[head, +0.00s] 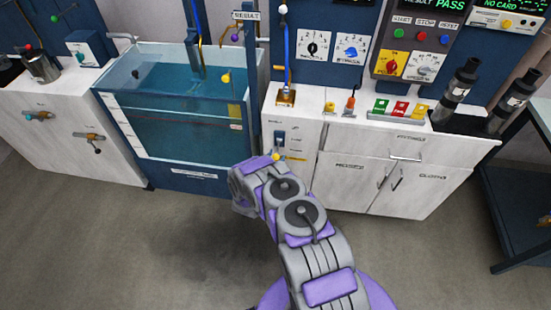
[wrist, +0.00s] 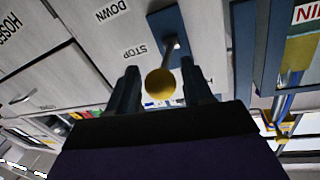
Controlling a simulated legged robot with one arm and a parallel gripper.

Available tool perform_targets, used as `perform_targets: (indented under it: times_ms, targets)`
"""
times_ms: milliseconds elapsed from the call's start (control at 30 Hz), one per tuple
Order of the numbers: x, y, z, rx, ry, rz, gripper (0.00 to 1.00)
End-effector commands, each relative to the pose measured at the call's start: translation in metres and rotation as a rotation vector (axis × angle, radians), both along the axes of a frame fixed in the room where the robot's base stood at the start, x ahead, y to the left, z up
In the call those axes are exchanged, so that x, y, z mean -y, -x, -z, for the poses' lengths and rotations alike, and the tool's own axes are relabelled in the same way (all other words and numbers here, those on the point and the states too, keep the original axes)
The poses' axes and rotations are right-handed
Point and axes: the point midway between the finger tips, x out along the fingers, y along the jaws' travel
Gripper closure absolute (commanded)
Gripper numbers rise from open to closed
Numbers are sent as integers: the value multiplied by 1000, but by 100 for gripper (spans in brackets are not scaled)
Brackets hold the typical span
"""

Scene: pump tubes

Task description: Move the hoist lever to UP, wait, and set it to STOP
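The hoist lever has a yellow ball knob (wrist: 160,84) on a metal stem, mounted on a blue plate (wrist: 168,30). In the head view the knob (head: 276,157) shows just above my arm's end, below the small blue plate (head: 280,138) on the white cabinet front. The wrist view is upside down and shows the labels DOWN and STOP beside the plate; UP is not readable. My gripper (wrist: 161,69) is open, its two dark fingers on either side of the knob with gaps visible. I cannot tell the lever's exact setting.
The blue-framed water tank (head: 175,110) stands left of the lever. White cabinets (head: 385,165) with handles lie right, under a counter with coloured buttons and two black cylinders (head: 460,80). A dark blue shelf stand (head: 515,190) is at far right. The floor in front is clear.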

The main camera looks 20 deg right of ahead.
Motion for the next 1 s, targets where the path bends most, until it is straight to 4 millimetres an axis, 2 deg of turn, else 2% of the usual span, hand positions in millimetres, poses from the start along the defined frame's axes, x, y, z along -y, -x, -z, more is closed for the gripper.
perform_targets:
  times_ms: [67,500,800,1000]
  targets:
    - [0,0,0,0,0,0,58]
    - [0,0,0,0,0,0,100]
    - [0,0,0,-1,-1,0,100]
    - [-1,-1,-7,-34,-24,-2,100]
